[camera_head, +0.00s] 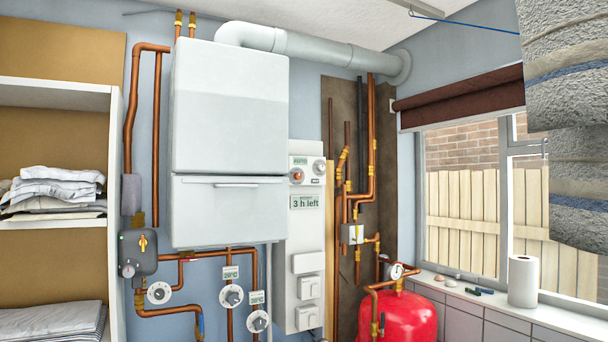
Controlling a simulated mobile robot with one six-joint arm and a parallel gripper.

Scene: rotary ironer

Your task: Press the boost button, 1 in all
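A white control panel (306,222) is mounted on the wall to the right of the white boiler (228,130). Near its top is a small display reading AUTO (300,161), with an orange-centred round control (297,175) below it and a grey knob (319,167) to the right. Lower, a greenish display (304,202) reads "3 h left", under a smaller line of text. I cannot tell for sure which control is the boost button. My gripper is not in view.
White switch boxes (308,287) sit lower on the panel. Copper pipes and a red tank (401,317) stand to its right, dials (232,296) to its lower left. Shelves with folded cloths (54,190) are at left; striped towels (568,75) hang at upper right.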

